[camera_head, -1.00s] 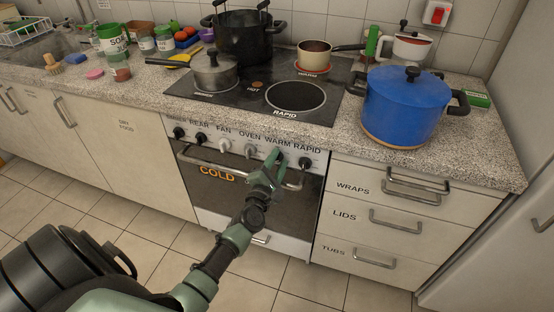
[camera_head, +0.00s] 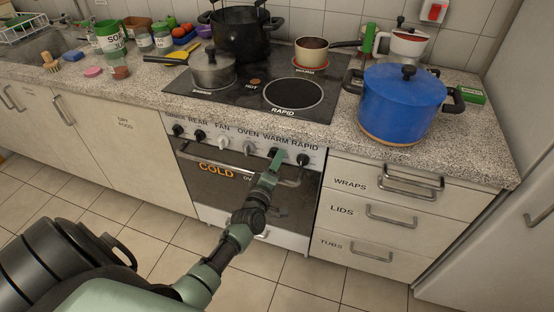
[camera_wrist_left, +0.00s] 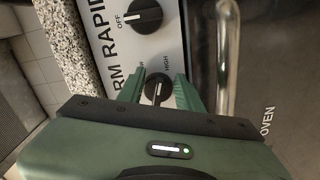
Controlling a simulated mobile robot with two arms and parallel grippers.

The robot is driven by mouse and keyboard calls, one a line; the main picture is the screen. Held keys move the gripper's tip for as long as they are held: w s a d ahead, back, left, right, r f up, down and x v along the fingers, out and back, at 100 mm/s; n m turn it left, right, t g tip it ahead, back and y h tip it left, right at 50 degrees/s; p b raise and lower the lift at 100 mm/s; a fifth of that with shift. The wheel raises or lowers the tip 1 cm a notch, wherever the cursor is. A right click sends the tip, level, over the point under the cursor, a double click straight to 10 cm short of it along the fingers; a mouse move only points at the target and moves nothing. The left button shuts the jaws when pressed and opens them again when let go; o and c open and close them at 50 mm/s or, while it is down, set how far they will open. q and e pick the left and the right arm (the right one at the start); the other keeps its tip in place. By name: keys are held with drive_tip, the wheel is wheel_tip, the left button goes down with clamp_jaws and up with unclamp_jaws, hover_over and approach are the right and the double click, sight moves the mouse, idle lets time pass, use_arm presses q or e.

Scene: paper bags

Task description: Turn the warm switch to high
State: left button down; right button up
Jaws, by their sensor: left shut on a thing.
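The warm switch is a dark knob (camera_wrist_left: 157,87) on the stove's front panel, under the WARM label. In the left wrist view it sits between the two green fingers of my left gripper (camera_wrist_left: 158,92), with a pale mark on its face and the word HIGH printed beside it. My left gripper (camera_head: 273,165) is shut on this knob. In the head view the fingers and hand largely cover the knob. The exact setting is hard to read. My right gripper is not in view.
The RAPID knob (camera_head: 303,160) is close by on the right, and in the wrist view its mark is by OFF (camera_wrist_left: 144,17). The oven handle (camera_head: 210,160) runs just below the knobs. A blue pot (camera_head: 400,105) stands on the counter above right.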

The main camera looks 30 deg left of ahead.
use_arm(q)
drive_tip(key=shift+a+m, duration=0.15)
drive_tip(key=shift+m, duration=0.95)
drive_tip(key=c, duration=0.9)
unclamp_jaws()
drive_tip(key=shift+f, duration=0.1)
drive_tip(key=shift+c, duration=0.2)
drive_tip(key=v, duration=0.7)
drive_tip(key=shift+s, duration=0.4)
